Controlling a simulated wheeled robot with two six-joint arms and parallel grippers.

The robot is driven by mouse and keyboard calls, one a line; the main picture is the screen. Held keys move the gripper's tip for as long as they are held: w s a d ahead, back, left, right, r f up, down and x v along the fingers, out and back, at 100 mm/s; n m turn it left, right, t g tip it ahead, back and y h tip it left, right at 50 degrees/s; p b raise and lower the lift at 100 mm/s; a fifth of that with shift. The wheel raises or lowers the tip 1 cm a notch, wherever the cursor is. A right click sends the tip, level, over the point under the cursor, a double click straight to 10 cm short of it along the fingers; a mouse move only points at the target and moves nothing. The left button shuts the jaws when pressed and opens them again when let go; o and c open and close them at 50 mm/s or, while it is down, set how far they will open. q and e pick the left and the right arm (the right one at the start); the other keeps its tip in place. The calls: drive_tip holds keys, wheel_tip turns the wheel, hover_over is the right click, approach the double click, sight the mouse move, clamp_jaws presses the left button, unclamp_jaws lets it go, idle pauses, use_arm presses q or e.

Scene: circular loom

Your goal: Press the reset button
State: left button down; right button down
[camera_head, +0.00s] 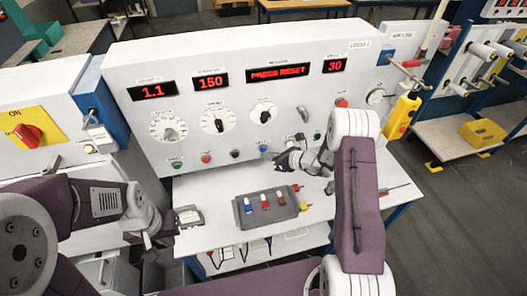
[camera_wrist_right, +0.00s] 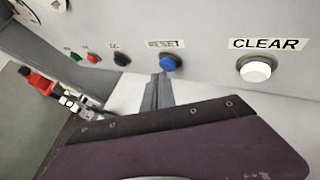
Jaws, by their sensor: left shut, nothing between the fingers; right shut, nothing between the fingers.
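The blue reset button (camera_wrist_right: 168,63) sits under a RESET label on the grey panel (camera_head: 130,60); the button also shows in the head view (camera_head: 263,148). My right gripper (camera_head: 278,158) is shut and empty, close in front of the panel's lower edge beside this button. In the right wrist view its closed fingertips (camera_wrist_right: 159,78) are just below and left of the blue button; I cannot tell whether they touch it. The red display (camera_head: 278,73) reads PRESS RESET. My left gripper (camera_head: 147,240) is shut and empty, low at the left, away from the button.
A white CLEAR button (camera_wrist_right: 255,69) is right of the reset button. Black (camera_head: 235,153), red (camera_head: 206,158) and green (camera_head: 177,164) buttons are to its left. A grey block with coloured plugs (camera_head: 265,207) and a small meter (camera_head: 188,217) lie on the white table (camera_head: 220,236).

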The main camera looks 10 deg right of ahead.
drive_tip(key=shift+w, duration=0.45)
idle(0.6)
drive_tip(key=shift+s+b, duration=0.15)
drive_tip(key=shift+b, duration=0.15)
drive_tip(key=shift+s, duration=0.7)
drive_tip(key=shift+s, duration=0.1)
drive_tip(key=s+b, duration=0.1)
drive_tip(key=s, duration=0.3)
drive_tip(key=shift+s+d, duration=0.1)
drive_tip(key=shift+s, duration=0.3)
idle(0.7)
